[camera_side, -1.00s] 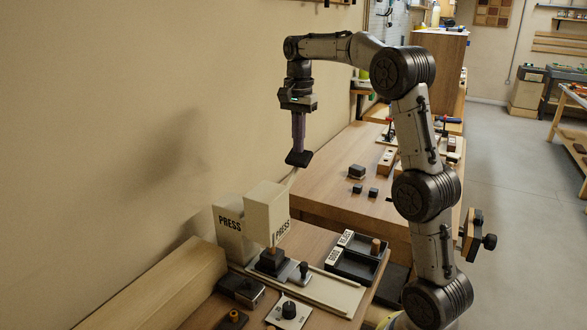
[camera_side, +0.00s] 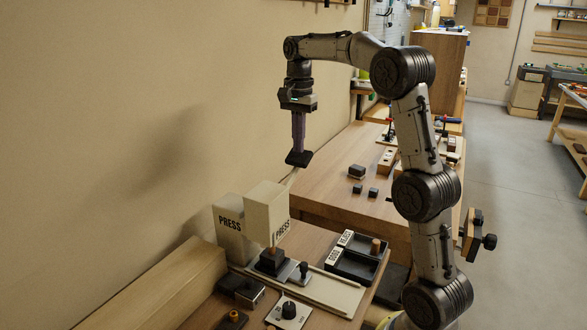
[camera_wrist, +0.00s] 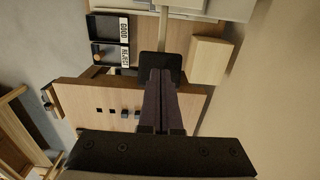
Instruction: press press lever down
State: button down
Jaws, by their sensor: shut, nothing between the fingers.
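The press (camera_side: 266,212) is a cream block marked PRESS on the near bench. Its pale lever arm (camera_wrist: 163,28) rises up and away from the press to a black pad (camera_side: 298,158) at its end. The pad also shows in the wrist view (camera_wrist: 174,62). My gripper (camera_side: 299,147) points straight down with its purple fingers shut and empty. Its fingertips (camera_wrist: 161,76) are at the top of the black pad; whether they touch it or hover just above, I cannot tell. The lever is raised.
Below the press head is a dark block on a cream base plate (camera_side: 335,293). Black trays (camera_side: 352,266) labelled GOOD and REJECT stand to the right. A wooden beam (camera_side: 160,288) lies at left. Small dark blocks (camera_side: 357,171) sit on the farther bench. The wall is behind my gripper.

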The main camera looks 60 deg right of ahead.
aim_at(300, 155)
jog(key=shift+f, duration=1)
dwell(0.3)
jog(key=shift+d+f, duration=0.2)
jog(key=shift+f, duration=0.3)
jog(key=shift+d+f, duration=0.2)
jog(key=shift+f, duration=0.3)
jog(key=shift+f, duration=0.1)
